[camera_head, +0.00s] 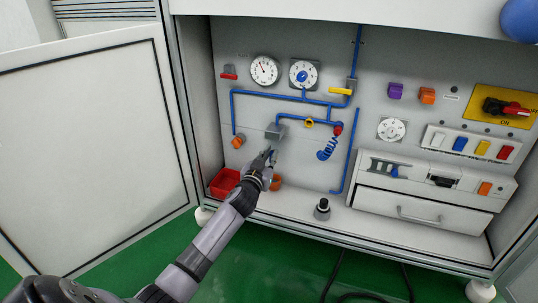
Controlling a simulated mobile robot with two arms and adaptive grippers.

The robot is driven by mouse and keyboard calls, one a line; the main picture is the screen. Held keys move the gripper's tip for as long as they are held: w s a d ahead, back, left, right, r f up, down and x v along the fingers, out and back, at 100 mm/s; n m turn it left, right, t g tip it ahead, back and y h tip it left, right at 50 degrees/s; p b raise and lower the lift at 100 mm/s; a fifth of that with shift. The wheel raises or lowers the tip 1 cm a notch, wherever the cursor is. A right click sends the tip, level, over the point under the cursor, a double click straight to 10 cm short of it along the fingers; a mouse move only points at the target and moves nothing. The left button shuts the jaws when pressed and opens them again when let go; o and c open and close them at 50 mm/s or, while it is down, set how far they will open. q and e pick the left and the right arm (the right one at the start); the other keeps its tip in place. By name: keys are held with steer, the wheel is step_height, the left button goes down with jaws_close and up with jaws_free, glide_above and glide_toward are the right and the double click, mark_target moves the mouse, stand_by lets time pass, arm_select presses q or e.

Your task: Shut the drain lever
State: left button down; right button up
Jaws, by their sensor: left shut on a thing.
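My left gripper (270,154) reaches up from the bottom left to the back panel, just below a grey box (275,131) on the blue pipe line. Its fingers are shut on a small part under this box, which I take to be the drain lever. The fingers cover most of that part, so its angle cannot be told. My right gripper is not in view.
A red bin (224,182) and a black-topped knob (322,209) stand on the cabinet floor. An open door (90,150) stands left.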

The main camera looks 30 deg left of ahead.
arm_select(q)
steer(key=m, duration=0.1)
steer(key=d+m+p, duration=0.1)
steer(key=m, duration=0.3)
steer(key=shift+w+d+f+p, duration=0.2)
steer(key=shift+d+f+p, duration=0.05)
steer(key=shift+d+p, duration=0.15)
steer(key=f+m, duration=0.1)
steer(key=m, duration=0.3)
steer(key=d+f+m+b, duration=0.1)
steer(key=m, duration=0.3)
steer(key=f+m, duration=0.1)
steer(key=m, duration=0.3)
steer(key=shift+w+d+f+b, duration=0.2)
steer(key=shift+d+f+b, duration=0.1)
steer(key=shift+d+b, duration=0.1)
steer(key=c, duration=1.6)
jaws_free()
steer(key=shift+c, duration=0.2)
